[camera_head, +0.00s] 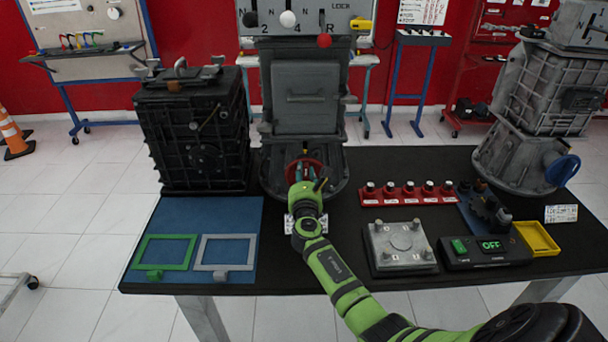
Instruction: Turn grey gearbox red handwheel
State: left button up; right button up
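The grey gearbox (304,100) stands upright at the back middle of the black table. Its red handwheel (318,166) is low on its front face; only part of the rim shows, as my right gripper covers the rest. My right gripper (303,168), at the end of the green arm, is right in front of the handwheel and overlaps it. Whether its fingers touch or hold the rim, and whether they are open or shut, cannot be seen. My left gripper is not in view.
A black gearbox (192,130) stands left, and another grey gearbox (540,105) with a blue handwheel (562,170) stands right. A red rack (408,194), a metal plate block (400,247), a control box (486,250) and a yellow tray (537,239) lie right of my arm.

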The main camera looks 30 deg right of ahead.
aim_at(316, 173)
grip_shut()
jog(key=d+m+b, duration=0.1)
jog(key=m+b, duration=0.1)
jog(key=m, duration=0.3)
jog(key=s+d+f+m+b, duration=0.1)
jog(key=m+b, duration=0.2)
jog(key=m, duration=0.2)
jog(key=s+d+f+m+b, duration=0.1)
jog(key=m+b, duration=0.1)
jog(key=m, duration=0.3)
jog(key=shift+f+b, duration=0.15)
jog(key=shift+b, duration=0.15)
jog(key=m+b, duration=0.1)
jog(key=m, duration=0.1)
jog(key=f+m+b, duration=0.1)
jog(key=m, duration=0.2)
jog(key=shift+d+f+m+b, duration=0.1)
jog(key=shift+m+b, duration=0.2)
jog(key=o, duration=1)
grip_release()
